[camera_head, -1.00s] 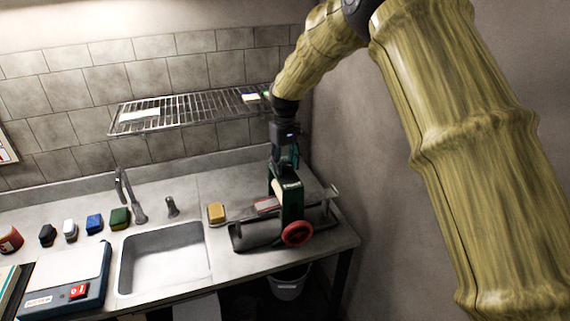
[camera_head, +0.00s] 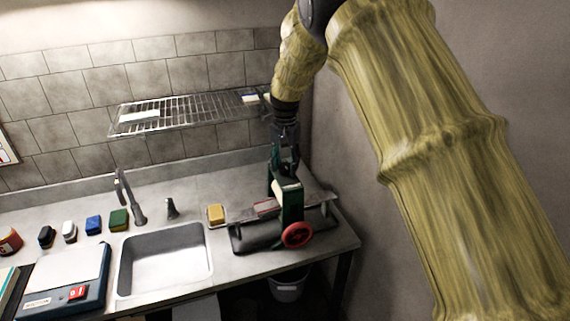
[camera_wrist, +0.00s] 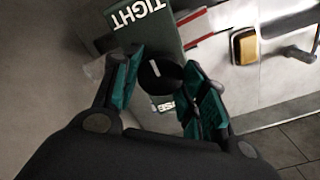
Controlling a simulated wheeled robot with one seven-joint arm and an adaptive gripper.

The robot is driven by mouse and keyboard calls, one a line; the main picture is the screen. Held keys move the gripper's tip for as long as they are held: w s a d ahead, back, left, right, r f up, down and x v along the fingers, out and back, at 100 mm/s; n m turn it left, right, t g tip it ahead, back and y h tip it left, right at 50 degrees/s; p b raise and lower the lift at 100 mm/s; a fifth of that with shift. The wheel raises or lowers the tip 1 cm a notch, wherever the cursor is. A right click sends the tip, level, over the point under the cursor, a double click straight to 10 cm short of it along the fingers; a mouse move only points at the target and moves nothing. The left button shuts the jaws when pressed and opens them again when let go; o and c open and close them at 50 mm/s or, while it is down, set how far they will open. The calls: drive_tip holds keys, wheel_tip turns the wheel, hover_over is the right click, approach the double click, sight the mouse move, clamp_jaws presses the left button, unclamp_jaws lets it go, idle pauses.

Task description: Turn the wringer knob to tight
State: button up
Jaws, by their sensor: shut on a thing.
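The wringer (camera_head: 291,208) stands on the counter to the right of the sink, with a dark green body and a red hand wheel (camera_head: 297,235) in front. Its black round knob (camera_wrist: 156,78) shows in the wrist view with a white pointer mark. The word TIGHT (camera_wrist: 138,13) is printed on the green top beyond the knob; a second label, partly hidden, ends in "SE" (camera_wrist: 164,104) on the near side. The mark points toward neither word squarely. My gripper (camera_head: 285,172) reaches down from above, its teal fingers on both sides of the knob, shut on it.
The sink (camera_head: 165,262) lies left of the wringer, with a yellow sponge (camera_head: 216,214) between them. A wire rack (camera_head: 190,108) hangs on the wall close to my wrist. The right wall is near my arm. A bucket (camera_head: 288,287) stands below the counter.

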sight(285, 165)
drive_tip(key=shift+w+r+m, duration=0.15)
drive_tip(key=shift+r+m, duration=0.1)
drive_tip(key=shift+m, duration=0.35)
drive_tip(key=shift+f, duration=0.1)
drive_tip(key=o, duration=1)
drive_tip(key=shift+s+a, duration=0.1)
drive_tip(key=shift+s, duration=0.1)
drive_tip(key=shift+o, duration=0.2)
drive_tip(key=shift+f, duration=0.1)
wheel_tip(285, 165, up, 12)
